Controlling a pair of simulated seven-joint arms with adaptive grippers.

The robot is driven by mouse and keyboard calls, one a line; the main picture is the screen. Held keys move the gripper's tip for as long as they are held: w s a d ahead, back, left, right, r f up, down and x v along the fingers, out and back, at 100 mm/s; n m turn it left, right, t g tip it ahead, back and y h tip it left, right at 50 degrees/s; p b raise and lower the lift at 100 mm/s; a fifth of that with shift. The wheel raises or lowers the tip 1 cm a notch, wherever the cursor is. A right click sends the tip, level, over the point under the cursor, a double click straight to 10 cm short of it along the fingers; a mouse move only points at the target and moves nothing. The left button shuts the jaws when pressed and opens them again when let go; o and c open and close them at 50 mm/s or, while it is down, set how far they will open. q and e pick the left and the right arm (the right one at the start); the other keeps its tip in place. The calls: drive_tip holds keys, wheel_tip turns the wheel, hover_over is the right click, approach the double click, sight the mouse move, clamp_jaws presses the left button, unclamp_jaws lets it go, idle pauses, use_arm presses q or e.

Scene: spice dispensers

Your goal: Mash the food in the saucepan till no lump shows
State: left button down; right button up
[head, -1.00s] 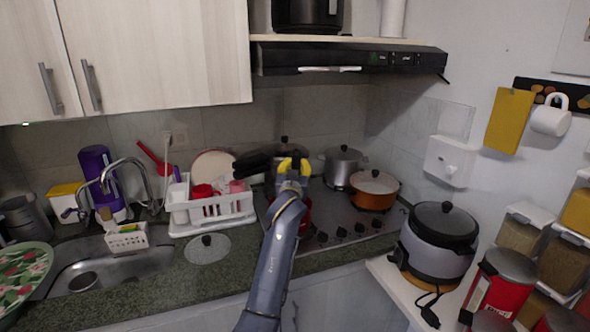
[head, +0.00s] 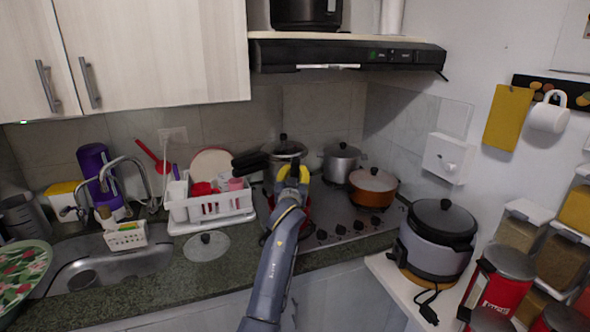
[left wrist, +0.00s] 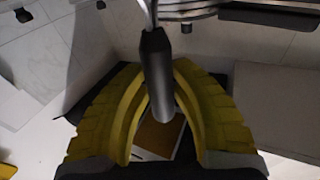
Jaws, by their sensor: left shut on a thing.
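My left gripper (head: 292,172), with yellow fingers, is over the stove and covers much of what lies below it. The left wrist view shows its fingers (left wrist: 160,80) shut around a dark handle (left wrist: 157,62) with thin metal wires at its far end, apparently the masher. A red vessel (head: 306,208), perhaps the saucepan, is mostly hidden behind my left gripper and arm. The food and any lumps are not visible. In the left wrist view, a metal rim (left wrist: 185,10) shows at the top, near the masher wires. My right gripper is not in view.
Behind the gripper stand a lidded pot (head: 284,148), a grey pot (head: 342,162) and an orange pot (head: 372,188). A dish rack (head: 210,207) and a glass lid (head: 207,246) are to the left. A rice cooker (head: 437,240) is at the right. The range hood (head: 345,55) hangs above.

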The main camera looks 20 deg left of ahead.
sight(294, 166)
use_arm(q)
drive_tip(key=shift+f, duration=0.55)
drive_tip(key=shift+r, duration=2.3)
drive_tip(key=s+a, duration=0.2)
drive_tip(key=shift+a, duration=0.3)
drive_tip(key=shift+f, duration=0.1)
